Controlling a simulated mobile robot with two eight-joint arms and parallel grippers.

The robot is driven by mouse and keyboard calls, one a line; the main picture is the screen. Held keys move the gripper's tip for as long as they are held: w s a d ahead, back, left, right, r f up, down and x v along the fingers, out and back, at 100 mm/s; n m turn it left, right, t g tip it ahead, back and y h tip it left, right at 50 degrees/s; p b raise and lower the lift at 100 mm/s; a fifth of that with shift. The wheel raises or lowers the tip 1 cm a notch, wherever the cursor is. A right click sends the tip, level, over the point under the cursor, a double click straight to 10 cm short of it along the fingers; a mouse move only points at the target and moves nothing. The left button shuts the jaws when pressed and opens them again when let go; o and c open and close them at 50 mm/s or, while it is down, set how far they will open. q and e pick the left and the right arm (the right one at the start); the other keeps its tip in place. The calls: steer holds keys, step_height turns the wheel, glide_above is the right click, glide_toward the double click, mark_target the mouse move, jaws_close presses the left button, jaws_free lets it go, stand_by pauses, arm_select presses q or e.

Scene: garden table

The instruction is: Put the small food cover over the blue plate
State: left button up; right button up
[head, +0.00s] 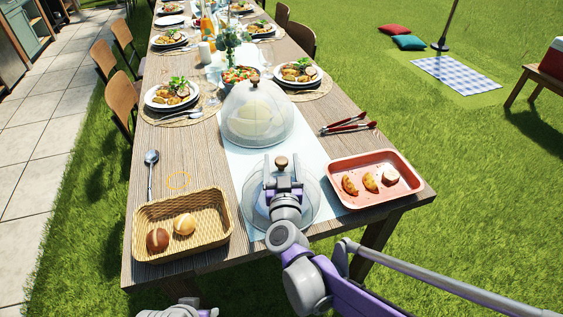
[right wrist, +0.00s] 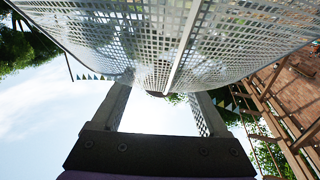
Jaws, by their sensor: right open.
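A small see-through food cover (head: 307,207) with a brown knob (head: 281,161) stands near the front of the table, partly hidden by my right arm. My right gripper (head: 283,180) is at this cover, its fingers open near the knob. In the right wrist view the open fingers (right wrist: 160,108) point towards pale mesh (right wrist: 235,45) that fills the top; whether they touch it I cannot tell. A larger domed cover (head: 257,115) stands just behind, with something pale inside. I cannot make out a blue plate.
A woven basket (head: 215,240) with two rolls stands at front left, and a red tray (head: 400,196) with food at right. Red tongs (head: 348,127) lie behind the tray, a spoon (head: 151,172) at left. Plates of food and glasses crowd the far table.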

arm_select(q)
steer(key=shift+r+p, duration=0.55)
steer(key=shift+r, duration=0.1)
arm_select(e)
steer(key=s, duration=1)
steer(key=shift+s+d, duration=0.3)
steer(key=shift+s, duration=0.1)
steer(key=shift+r, duration=0.1)
steer(key=s+d+f+g+h, duration=0.1)
steer(key=s+d+f+g, duration=0.6)
steer(key=s+d, duration=0.25)
steer(key=s+d+f+g, duration=0.6)
steer(key=s+d+f, duration=0.2)
steer(key=s, duration=0.3)
arm_select(q)
step_height(320, 180, up, 17)
steer(key=w+p, duration=0.2)
steer(key=p, duration=1.3)
steer(key=shift+f+t, duration=0.15)
steer(key=shift+t, duration=0.25)
arm_select(e)
step_height(320, 180, up, 17)
steer(key=w, duration=0.2)
steer(key=shift+w+a+m, duration=0.15)
steer(key=shift+a+m, duration=0.05)
steer(key=shift+m, duration=0.1)
steer(key=shift+f, duration=0.1)
